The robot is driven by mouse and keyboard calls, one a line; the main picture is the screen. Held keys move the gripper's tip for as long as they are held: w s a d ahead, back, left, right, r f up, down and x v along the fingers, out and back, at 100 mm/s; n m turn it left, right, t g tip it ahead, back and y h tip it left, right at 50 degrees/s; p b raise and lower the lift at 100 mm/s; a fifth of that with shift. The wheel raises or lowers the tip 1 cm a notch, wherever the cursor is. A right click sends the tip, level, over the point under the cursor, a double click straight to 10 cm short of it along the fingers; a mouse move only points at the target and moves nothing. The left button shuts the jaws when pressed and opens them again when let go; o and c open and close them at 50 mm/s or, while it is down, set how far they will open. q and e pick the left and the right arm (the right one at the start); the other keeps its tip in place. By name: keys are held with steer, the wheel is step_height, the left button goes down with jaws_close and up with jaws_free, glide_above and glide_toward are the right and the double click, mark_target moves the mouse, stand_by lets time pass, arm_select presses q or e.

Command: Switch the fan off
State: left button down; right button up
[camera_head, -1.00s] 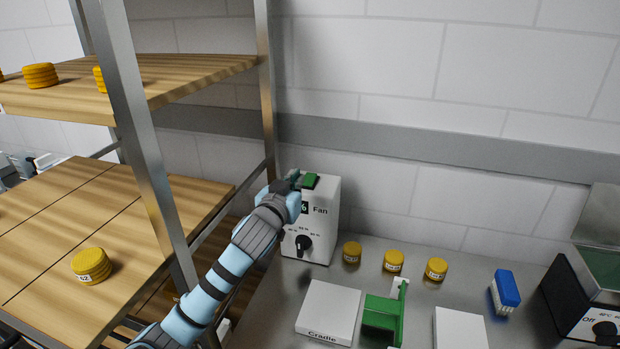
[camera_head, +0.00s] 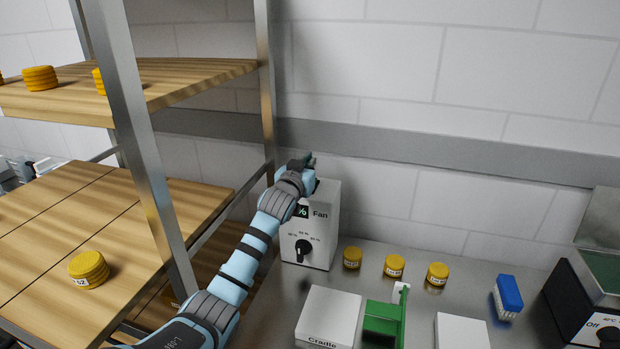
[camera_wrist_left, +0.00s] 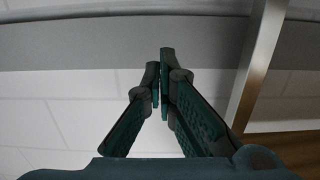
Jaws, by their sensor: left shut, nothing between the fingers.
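The fan control box (camera_head: 322,232) is white, labelled "Fan", and stands on the steel bench against the shelf rack. A black knob (camera_head: 302,250) is low on its front, and a small dark display with a "%" sign (camera_head: 301,211) is above it. My left gripper (camera_head: 309,160) is over the top of the box, shut and empty, and its wrist hides part of the top. The green switch on top cannot be seen now. In the left wrist view the fingertips (camera_wrist_left: 160,62) are together in front of the wall; no box shows there. My right gripper is out of view.
The rack's metal post (camera_head: 265,90) stands just left of the box, with wooden shelves holding yellow cheeses (camera_head: 89,268). Several small yellow rounds (camera_head: 394,265), a white cradle block (camera_head: 329,315), a green holder (camera_head: 384,323) and a blue brush (camera_head: 508,291) are on the bench.

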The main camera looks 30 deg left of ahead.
arm_select(q)
steer(key=f, duration=0.4)
steer(key=shift+w+a+b, duration=0.15)
steer(key=shift+w+b, duration=0.05)
steer(key=shift+b, duration=0.15)
steer(key=p, duration=0.2)
steer(key=g+p, duration=0.1)
steer(key=p, duration=0.2)
steer(key=shift+w+a+r+h, duration=0.15)
steer(key=shift+r+h, duration=0.1)
steer(key=shift+h, duration=0.05)
steer(key=shift+w+d+f+b, duration=0.25)
steer(key=shift+w+f+b, duration=0.1)
steer(key=shift+f, duration=0.25)
steer(key=shift+s+r, duration=0.15)
steer(key=r+p, duration=0.2)
steer(key=r, duration=0.1)
steer(key=r+p, duration=0.1)
steer(key=p, duration=0.1)
steer(key=shift+w+a+r, duration=0.2)
steer(key=shift+w+r, duration=0.05)
steer(key=shift+w, duration=0.05)
steer(key=r+p+v, duration=0.1)
steer(key=v, duration=0.8)
steer(key=shift+d+r, duration=0.25)
steer(key=shift+r, duration=0.15)
steer(key=shift+w, duration=0.15)
